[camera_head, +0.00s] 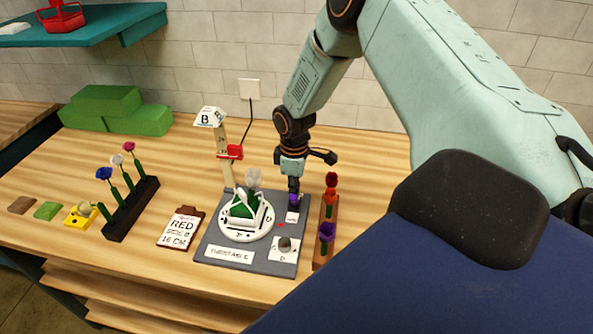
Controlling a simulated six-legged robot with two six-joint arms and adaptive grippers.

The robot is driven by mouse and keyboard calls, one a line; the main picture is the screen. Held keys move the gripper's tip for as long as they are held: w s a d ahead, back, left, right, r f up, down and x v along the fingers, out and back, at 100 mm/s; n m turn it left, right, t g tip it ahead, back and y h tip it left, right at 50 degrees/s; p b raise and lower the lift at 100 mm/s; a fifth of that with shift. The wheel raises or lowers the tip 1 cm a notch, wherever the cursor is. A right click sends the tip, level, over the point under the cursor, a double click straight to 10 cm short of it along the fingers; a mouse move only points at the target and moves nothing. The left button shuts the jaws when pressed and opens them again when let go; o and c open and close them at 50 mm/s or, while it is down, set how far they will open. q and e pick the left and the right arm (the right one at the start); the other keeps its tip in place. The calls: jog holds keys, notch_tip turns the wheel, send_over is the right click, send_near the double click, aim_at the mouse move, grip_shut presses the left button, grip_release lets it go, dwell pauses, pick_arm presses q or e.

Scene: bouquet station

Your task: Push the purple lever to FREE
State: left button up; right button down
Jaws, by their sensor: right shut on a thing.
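The purple lever (293,199) shows as a small purple patch on the right side of the grey turntable base (275,258). My right gripper (293,198) reaches down from above and is shut on the purple lever; its fingers hide most of it. A small white label (292,217) lies just in front of the lever, its text too small to read. The white round turntable (240,233) carries a green and white piece with a pale flower. My left gripper is not in view.
A rack with red and purple flowers (328,221) stands close right of the base. A post with a red clip (231,152) and a "B" sign rises behind. An order clipboard (181,228) and a dark flower rack (131,209) are left. The table's back right is clear.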

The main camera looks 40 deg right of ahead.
jog(key=shift+s+a+f, duration=0.1)
jog(key=shift+s+f, duration=0.05)
jog(key=shift+s, duration=0.25)
jog(key=shift+w+r, duration=0.15)
jog(key=shift+r, duration=0.45)
jog(key=shift+r+p, duration=0.65)
jog(key=shift+p, duration=0.15)
jog(key=shift+w+d+r+p, duration=0.2)
jog(key=shift+r+p, duration=0.35)
jog(key=shift+r, duration=0.5)
notch_tip(320, 180, up, 3)
jog(key=shift+f, duration=0.2)
